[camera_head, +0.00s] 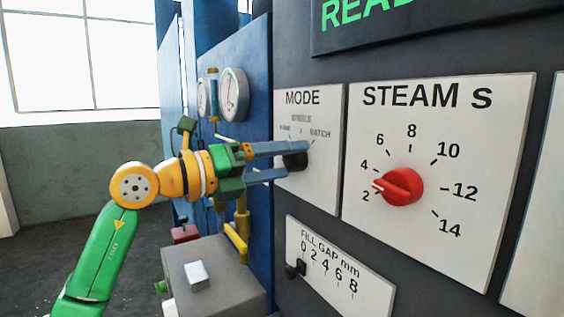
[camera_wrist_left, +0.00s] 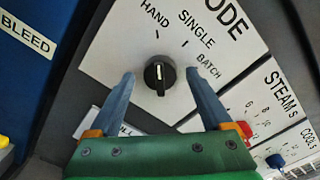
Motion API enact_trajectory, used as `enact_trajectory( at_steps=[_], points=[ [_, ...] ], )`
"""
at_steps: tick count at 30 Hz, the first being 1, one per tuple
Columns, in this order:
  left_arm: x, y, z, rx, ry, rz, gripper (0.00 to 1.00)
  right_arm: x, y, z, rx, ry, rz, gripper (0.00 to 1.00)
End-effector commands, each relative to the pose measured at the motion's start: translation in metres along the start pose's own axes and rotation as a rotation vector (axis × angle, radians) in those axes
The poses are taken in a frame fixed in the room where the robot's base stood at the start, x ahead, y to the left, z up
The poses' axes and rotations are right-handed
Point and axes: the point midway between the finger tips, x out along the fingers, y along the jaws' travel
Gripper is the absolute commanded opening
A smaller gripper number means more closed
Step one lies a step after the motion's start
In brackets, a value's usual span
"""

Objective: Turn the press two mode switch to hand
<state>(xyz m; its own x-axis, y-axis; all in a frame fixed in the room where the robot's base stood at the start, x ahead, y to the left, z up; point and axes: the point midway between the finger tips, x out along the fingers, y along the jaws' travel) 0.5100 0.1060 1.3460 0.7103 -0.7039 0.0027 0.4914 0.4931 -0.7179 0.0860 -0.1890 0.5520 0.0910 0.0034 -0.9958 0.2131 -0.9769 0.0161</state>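The mode switch is a small black knob (camera_head: 294,160) on the white MODE panel (camera_head: 318,187) in the head view. It also shows in the left wrist view (camera_wrist_left: 159,76), under the labels HAND, SINGLE and BATCH. Its white mark points up in that view, roughly at the tick by HAND. My left gripper (camera_head: 297,160) is open, its two grey-blue fingers on either side of the knob. In the left wrist view the gripper (camera_wrist_left: 160,74) shows a clear gap between each finger and the knob. The right gripper is not in view.
A red steam knob (camera_head: 403,186) on its white panel (camera_head: 485,245) is to the right. The fill gap slider (camera_head: 295,269) is below. Blue panels with gauges (camera_head: 233,94), a yellow handle (camera_head: 237,240) and a grey box (camera_head: 235,271) are near my left arm.

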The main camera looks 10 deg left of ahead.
Motion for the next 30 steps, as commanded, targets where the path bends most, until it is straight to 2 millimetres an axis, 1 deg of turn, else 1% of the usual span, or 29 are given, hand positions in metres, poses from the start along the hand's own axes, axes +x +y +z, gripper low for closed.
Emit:
enact_trajectory(
  at_steps=[3, 5, 9, 12, 15, 18, 30],
  points=[
    [-0.001, 0.001, -0.001, 0.000, 0.001, 0.001, 0.83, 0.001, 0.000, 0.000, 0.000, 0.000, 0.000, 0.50],
    [-0.007, 0.003, -0.002, 0.001, 0.000, 0.001, 0.83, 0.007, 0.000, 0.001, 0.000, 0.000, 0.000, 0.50],
    [-0.037, 0.005, -0.003, 0.002, -0.004, 0.002, 0.83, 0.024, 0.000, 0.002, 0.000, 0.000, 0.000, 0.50],
    [-0.057, 0.004, -0.002, 0.002, -0.003, 0.002, 0.83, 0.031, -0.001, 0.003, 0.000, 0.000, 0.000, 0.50],
    [-0.068, 0.002, -0.001, 0.001, -0.001, 0.001, 0.83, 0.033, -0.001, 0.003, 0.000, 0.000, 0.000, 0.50],
    [-0.071, 0.001, 0.000, 0.000, 0.000, 0.000, 0.83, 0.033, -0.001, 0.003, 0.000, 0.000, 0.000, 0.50],
    [-0.071, 0.001, 0.000, 0.000, 0.001, 0.000, 0.83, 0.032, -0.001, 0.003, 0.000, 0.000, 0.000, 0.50]
  ],
)
